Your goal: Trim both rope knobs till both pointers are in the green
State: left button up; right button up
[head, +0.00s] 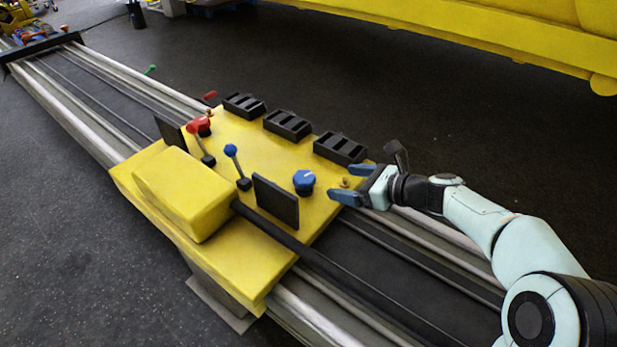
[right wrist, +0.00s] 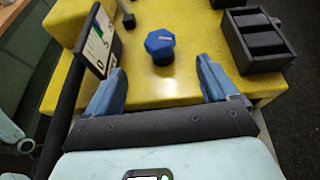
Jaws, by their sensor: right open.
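The blue rope knob (head: 304,181) stands on the yellow console (head: 262,150), near its right end. The red rope knob (head: 199,126) sits near the far left end of the console. My right gripper (head: 352,182) is open and empty at the console's right edge, with the blue knob just ahead of its fingers. In the right wrist view the blue knob (right wrist: 160,46) lies between and beyond the open fingers (right wrist: 155,88), untouched. A dark display panel (head: 276,201) faces away in the head view; its white face with green shows in the right wrist view (right wrist: 98,42). My left gripper is not in view.
A blue-tipped lever (head: 231,151) and a red-tipped lever (head: 210,97) rise from the console. Several black slotted boxes (head: 288,125) line its far edge. A black bar (head: 290,240) runs along the rails (head: 90,90). Dark floor lies beyond.

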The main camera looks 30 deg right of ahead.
aim_at(306, 177)
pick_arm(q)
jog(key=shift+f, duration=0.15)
pick_arm(e)
jog(key=x, duration=1.3)
jog(key=shift+w+a, duration=0.15)
jog(key=shift+a, duration=0.05)
jog(key=c, duration=1)
jog(key=shift+o, duration=0.2)
jog(key=n+g+y+p, duration=0.2)
jog(key=n+y+p, duration=0.1)
jog(key=p, duration=0.3)
jog(key=shift+w+r+n+y, duration=0.1)
jog(key=shift+r+n+y, duration=0.05)
jog(key=shift+n+y, duration=0.15)
jog(key=shift+g, duration=0.4)
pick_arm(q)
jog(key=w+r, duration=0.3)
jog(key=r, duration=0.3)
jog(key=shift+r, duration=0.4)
pick_arm(e)
jog(key=shift+f, duration=0.2)
